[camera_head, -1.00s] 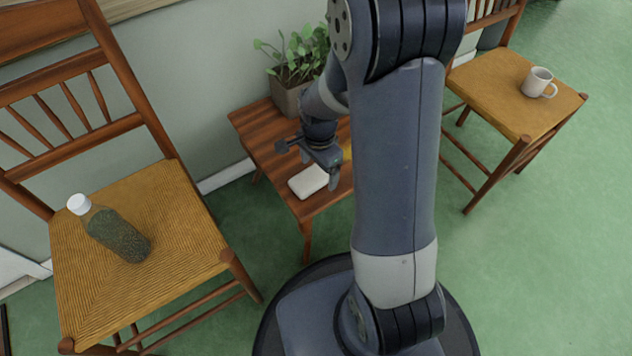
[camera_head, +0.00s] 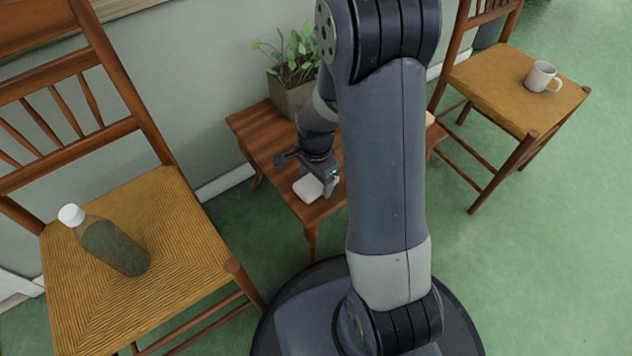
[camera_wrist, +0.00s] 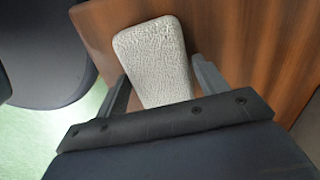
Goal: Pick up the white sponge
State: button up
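The white sponge (camera_head: 307,188) lies on the small wooden table (camera_head: 262,128), near its front edge. In the wrist view the sponge (camera_wrist: 155,60) is a pale, rough-textured block with rounded corners. My gripper (camera_head: 326,188) is low over the table at the sponge and hides part of it in the head view. In the wrist view my gripper (camera_wrist: 160,72) is open, with one finger on each side of the sponge's near part. Narrow gaps show beside the sponge, and I cannot tell whether either finger touches it.
A potted plant (camera_head: 291,85) stands at the table's back, against the wall. A chair on the left holds a bottle (camera_head: 113,247) lying on its seat. A chair on the right holds a white mug (camera_head: 541,77). My arm hides much of the table's right side.

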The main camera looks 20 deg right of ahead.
jog(key=c, duration=0.7)
jog(key=shift+o, duration=0.2)
notch_tip(320, 180, up, 10)
jog(key=p, duration=0.4)
jog(key=shift+p, duration=0.35)
jog(key=o, duration=0.4)
jog(key=c, duration=0.3)
jog(key=shift+c, duration=0.2)
